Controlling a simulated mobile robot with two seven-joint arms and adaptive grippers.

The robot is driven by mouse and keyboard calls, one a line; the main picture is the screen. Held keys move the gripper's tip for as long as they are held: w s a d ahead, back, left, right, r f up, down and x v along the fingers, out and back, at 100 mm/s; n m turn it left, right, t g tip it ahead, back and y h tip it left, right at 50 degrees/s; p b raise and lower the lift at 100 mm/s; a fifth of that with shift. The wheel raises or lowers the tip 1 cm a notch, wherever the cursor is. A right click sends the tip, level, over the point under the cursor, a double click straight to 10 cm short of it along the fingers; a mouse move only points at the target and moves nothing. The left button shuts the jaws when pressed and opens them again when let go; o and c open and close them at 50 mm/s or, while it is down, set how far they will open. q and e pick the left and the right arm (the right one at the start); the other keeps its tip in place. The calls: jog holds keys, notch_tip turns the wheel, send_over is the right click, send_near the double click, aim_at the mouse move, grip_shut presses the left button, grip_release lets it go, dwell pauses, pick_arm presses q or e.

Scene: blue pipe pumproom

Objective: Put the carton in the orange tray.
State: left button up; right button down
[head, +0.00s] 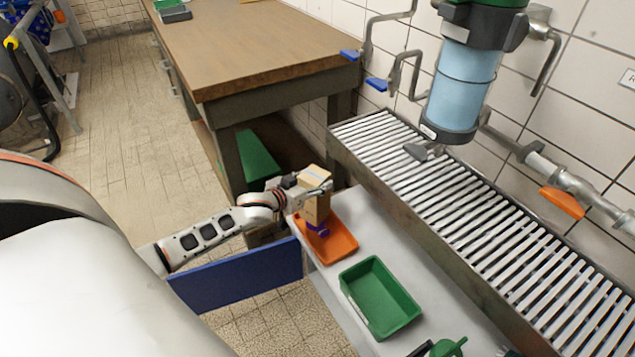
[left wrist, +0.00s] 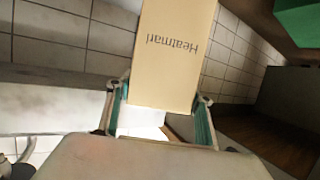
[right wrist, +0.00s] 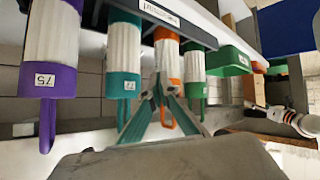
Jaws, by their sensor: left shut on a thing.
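The carton (head: 316,207) is a tan upright box, held in my left gripper (head: 308,187) over the far part of the orange tray (head: 340,246) in the head view. I cannot tell whether its bottom touches anything. A purple object (head: 318,230) is in the tray just below the carton. In the left wrist view the carton (left wrist: 172,60) shows printed lettering and sits between both fingers of my left gripper (left wrist: 160,105). My right gripper (right wrist: 158,92) shows in the right wrist view with its fingertips together and nothing seen in them.
A green tray (head: 380,298) stands nearer on the pale bench (head: 378,232). A slatted metal rack (head: 470,215) borders the bench on the right. A blue panel (head: 240,275) lies below my left arm. Several coloured handled cylinders (right wrist: 124,60) hang before my right gripper.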

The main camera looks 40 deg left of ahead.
pick_arm(q)
jog(key=shift+f, duration=0.4)
jog(key=o, duration=1.6)
pick_arm(e)
jog(key=shift+w+r, duration=0.1)
jog(key=shift+r, duration=0.05)
